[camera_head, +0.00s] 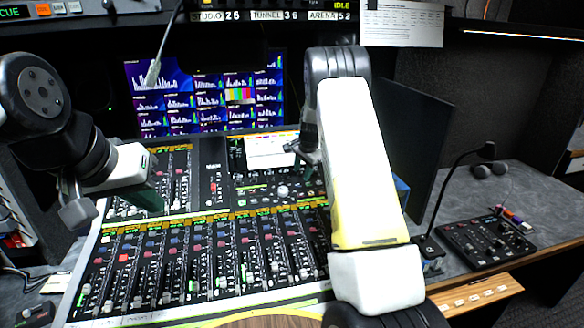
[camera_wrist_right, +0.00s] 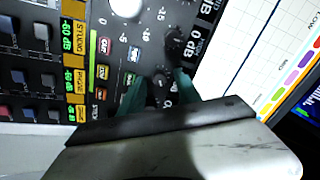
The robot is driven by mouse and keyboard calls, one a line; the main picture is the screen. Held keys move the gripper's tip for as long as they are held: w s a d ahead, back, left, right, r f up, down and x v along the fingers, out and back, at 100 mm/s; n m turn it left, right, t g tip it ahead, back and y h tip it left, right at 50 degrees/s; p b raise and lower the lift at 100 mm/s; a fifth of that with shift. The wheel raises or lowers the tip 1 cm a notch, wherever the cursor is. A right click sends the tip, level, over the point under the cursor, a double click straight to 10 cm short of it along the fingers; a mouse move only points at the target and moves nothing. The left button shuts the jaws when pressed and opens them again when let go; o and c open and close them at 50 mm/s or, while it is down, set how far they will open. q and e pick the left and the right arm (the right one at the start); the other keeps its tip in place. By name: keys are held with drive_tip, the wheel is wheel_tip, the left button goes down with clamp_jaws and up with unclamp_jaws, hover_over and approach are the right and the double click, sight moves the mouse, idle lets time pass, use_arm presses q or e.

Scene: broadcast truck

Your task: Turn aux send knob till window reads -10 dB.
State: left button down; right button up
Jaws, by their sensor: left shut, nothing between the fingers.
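My right gripper (camera_wrist_right: 158,90) reaches down to the console panel in the right wrist view. Its two teal fingers stand close on either side of a small dark knob (camera_wrist_right: 160,80) and seem to grip it. A larger dark knob (camera_wrist_right: 180,42) sits just above, with printed scale marks around it. A window (camera_wrist_right: 205,10) beside it shows rotated white characters that look like 0 dB; the digits are partly cut off. In the head view the right gripper (camera_head: 296,150) is small at the console's upper part. My left gripper (camera_head: 150,202) is shut and empty above the console's left side.
The mixing console (camera_head: 200,262) has rows of faders and buttons. A screen with bar graphs (camera_head: 165,95) stands behind. A small control box (camera_head: 487,243) with a gooseneck lamp is at the right.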

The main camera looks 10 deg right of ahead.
drive_tip(key=shift+r, duration=0.1)
drive_tip(key=v, duration=0.7)
drive_tip(key=shift+r, duration=0.3)
drive_tip(key=shift+s, duration=0.15)
drive_tip(key=s+a+r+n+y, duration=0.1)
drive_tip(key=s+a+r+n, duration=0.15)
drive_tip(key=s+r, duration=0.6)
drive_tip(key=s+a+r+n+y, duration=0.1)
drive_tip(key=s+a+r+n, duration=0.15)
drive_tip(key=s+r, duration=0.6)
drive_tip(key=s+a+n+t, duration=0.1)
drive_tip(key=s+a+n, duration=0.2)
drive_tip(key=s, duration=2.1)
drive_tip(key=n, duration=0.4)
drive_tip(key=shift+s+f+t, duration=0.3)
drive_tip(key=shift+s+f, duration=0.05)
drive_tip(key=shift+s, duration=0.05)
